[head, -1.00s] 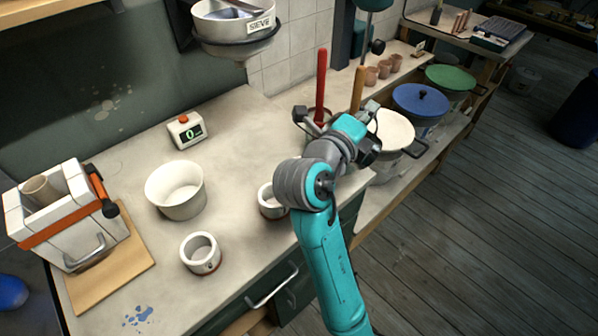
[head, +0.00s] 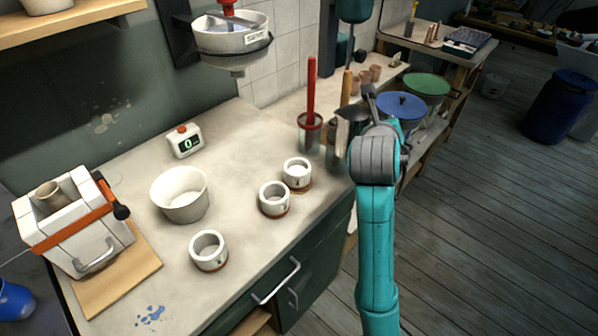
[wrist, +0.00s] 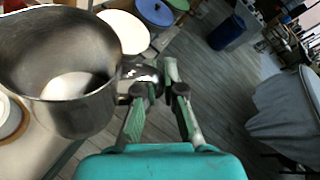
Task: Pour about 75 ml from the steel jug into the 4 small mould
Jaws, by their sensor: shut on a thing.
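My gripper (wrist: 155,82) is shut on the handle of the steel jug (wrist: 75,115) in the wrist view. The jug holds some white liquid (wrist: 72,86) low inside. In the head view the jug (head: 349,128) is at the worktop's right side, partly hidden by my arm, which also hides the fingers. Three small white moulds show there: a back one (head: 297,185), a middle one (head: 274,208) and a front one (head: 209,262). Their markings are too small to read, so I cannot tell which is number 4. The jug is apart from the moulds.
A larger white bowl (head: 181,207) and a scale-like box reading 0 (head: 185,142) stand on the worktop. A red-handled tool stands in a pot (head: 311,128) beside the jug. The strapped white block (head: 75,225) is at left.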

